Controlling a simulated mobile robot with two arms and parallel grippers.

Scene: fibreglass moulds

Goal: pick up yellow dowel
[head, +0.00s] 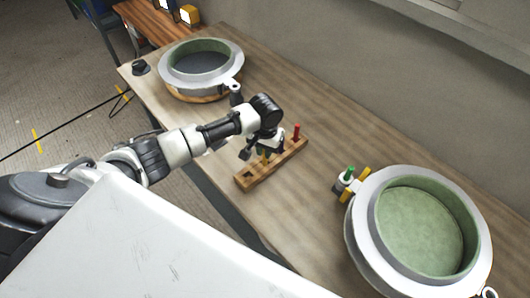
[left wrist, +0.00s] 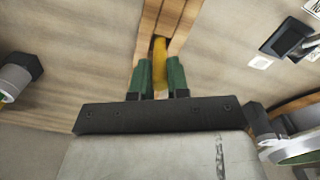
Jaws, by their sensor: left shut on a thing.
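The yellow dowel (head: 264,158) stands at the wooden rack (head: 250,180) on the table. It also shows in the left wrist view (left wrist: 159,50), between the green fingertips. My left gripper (head: 258,149) points down over the rack and is shut on the yellow dowel; in the left wrist view the gripper (left wrist: 160,78) has a finger on each side of it. The dowel's lower end is hidden, so I cannot tell whether it is still seated in its hole. My right gripper is not in view.
A red dowel (head: 297,132) stands at the rack's far end, close to my left gripper. A green dowel (head: 349,173) is by the large round mould (head: 362,234) at right. Another round mould (head: 168,77) stands at the back left. Bare tabletop lies between rack and right mould.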

